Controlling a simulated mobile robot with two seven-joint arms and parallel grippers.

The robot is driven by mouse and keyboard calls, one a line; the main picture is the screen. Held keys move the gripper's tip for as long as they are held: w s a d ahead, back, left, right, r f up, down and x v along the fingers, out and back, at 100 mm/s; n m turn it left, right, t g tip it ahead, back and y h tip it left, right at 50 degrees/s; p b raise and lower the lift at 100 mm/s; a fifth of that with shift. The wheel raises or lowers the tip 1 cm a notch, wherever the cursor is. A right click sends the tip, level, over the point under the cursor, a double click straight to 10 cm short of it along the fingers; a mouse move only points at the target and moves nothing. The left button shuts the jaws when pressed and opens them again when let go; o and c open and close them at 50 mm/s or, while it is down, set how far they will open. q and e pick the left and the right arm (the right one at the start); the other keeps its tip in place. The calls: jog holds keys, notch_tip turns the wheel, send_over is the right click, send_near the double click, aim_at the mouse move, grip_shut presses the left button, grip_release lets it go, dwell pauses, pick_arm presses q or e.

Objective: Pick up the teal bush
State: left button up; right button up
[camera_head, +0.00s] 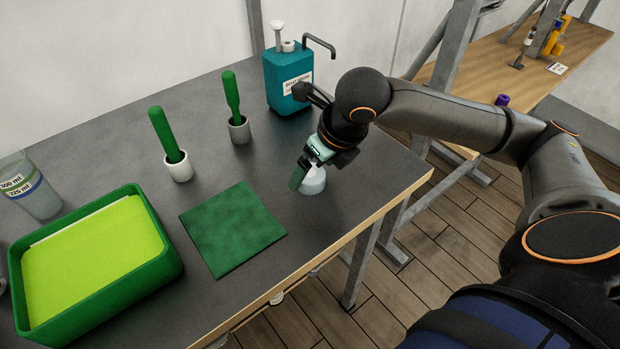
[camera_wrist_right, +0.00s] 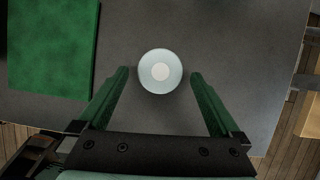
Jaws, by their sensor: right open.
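The bush, a small pale teal round piece with a lighter disc in its middle, stands on the grey table under my right gripper in the head view (camera_head: 314,184). In the right wrist view the bush (camera_wrist_right: 146,84) shows from above. My right gripper (camera_head: 306,176) is open, with its green fingers pointing down at the bush. In the wrist view the fingers lie to the left and right of the bush, with a gap on each side. How high the fingertips are above the table is hard to tell. My left gripper is not in view.
A green mat (camera_head: 232,228) lies left of the bush. Two cups with green-handled tools (camera_head: 178,168) (camera_head: 239,130) and a teal pump can (camera_head: 283,80) stand farther back. A green tray (camera_head: 168,262) fills the left. The table's front edge is near the bush.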

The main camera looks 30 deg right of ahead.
jog(key=shift+x, duration=1.05)
jog(key=c, duration=1.4)
